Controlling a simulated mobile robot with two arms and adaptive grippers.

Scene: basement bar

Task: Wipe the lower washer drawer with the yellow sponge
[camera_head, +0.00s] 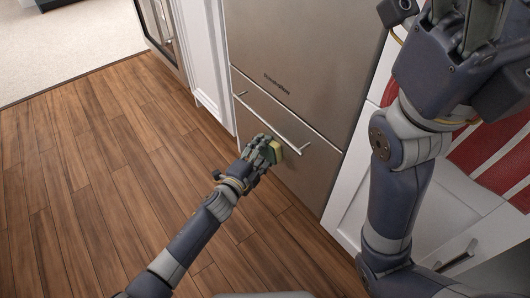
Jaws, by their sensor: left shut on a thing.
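The lower washer drawer (308,171) is a flat steel front with a long bar handle (268,120) across its upper part. It looks shut. My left gripper (268,152) is shut on the yellow sponge (276,152), just below the handle. The sponge is at the drawer front; I cannot tell whether it presses on the steel. The fingers hide part of the sponge. My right gripper (470,30) is raised at the upper right, large and close to the camera, its fingertips cut off by the top edge.
The steel door (300,50) of the appliance rises above the drawer. White cabinets (207,60) stand at its left and another white cabinet front (350,205) at its right. A red striped cloth (485,150) shows behind my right arm. The wooden floor (90,190) at left is clear.

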